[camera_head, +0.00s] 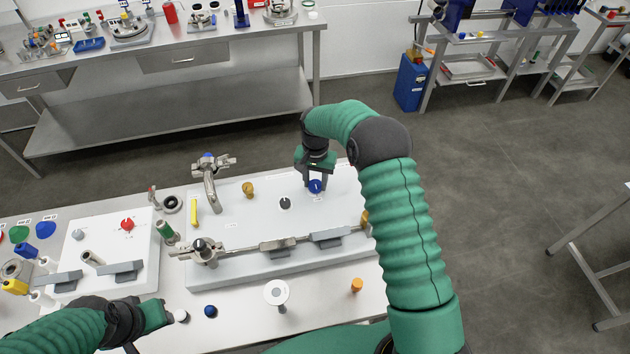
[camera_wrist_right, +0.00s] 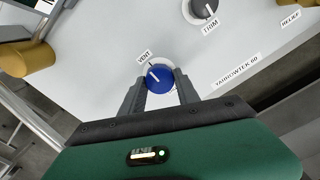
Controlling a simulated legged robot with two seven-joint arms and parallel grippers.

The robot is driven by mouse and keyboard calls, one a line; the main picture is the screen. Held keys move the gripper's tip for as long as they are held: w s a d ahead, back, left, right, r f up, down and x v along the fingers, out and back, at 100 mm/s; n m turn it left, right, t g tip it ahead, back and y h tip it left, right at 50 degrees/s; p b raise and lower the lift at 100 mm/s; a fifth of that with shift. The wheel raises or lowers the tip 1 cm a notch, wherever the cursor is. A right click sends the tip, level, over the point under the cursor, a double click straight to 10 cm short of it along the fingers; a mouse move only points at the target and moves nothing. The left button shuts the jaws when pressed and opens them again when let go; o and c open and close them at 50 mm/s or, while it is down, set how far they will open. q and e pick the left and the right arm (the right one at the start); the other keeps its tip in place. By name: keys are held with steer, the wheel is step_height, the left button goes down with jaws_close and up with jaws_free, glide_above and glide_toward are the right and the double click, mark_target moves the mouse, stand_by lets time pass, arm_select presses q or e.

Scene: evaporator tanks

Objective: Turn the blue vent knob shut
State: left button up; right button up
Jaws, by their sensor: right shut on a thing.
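The blue vent knob (camera_head: 316,186) stands on the white panel (camera_head: 340,212) at its far right part. In the right wrist view the knob (camera_wrist_right: 159,78) has a white pointer line slanting up and left, toward the VENT label (camera_wrist_right: 145,57). My right gripper (camera_head: 317,184) reaches down from above and is shut on the knob. Its two fingers (camera_wrist_right: 160,88) lie on either side of the knob. My left gripper (camera_head: 160,313) is low at the left, near the bench's front, away from the knob. Its fingers cannot be made out clearly.
A black TRIM knob (camera_head: 285,203) sits left of the vent knob; it also shows in the right wrist view (camera_wrist_right: 201,10). A brass knob (camera_head: 248,188) and metal valve fittings (camera_head: 209,183) stand farther left. A clamped bar (camera_head: 277,245) runs along the panel's front.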

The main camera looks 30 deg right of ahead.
jaws_close()
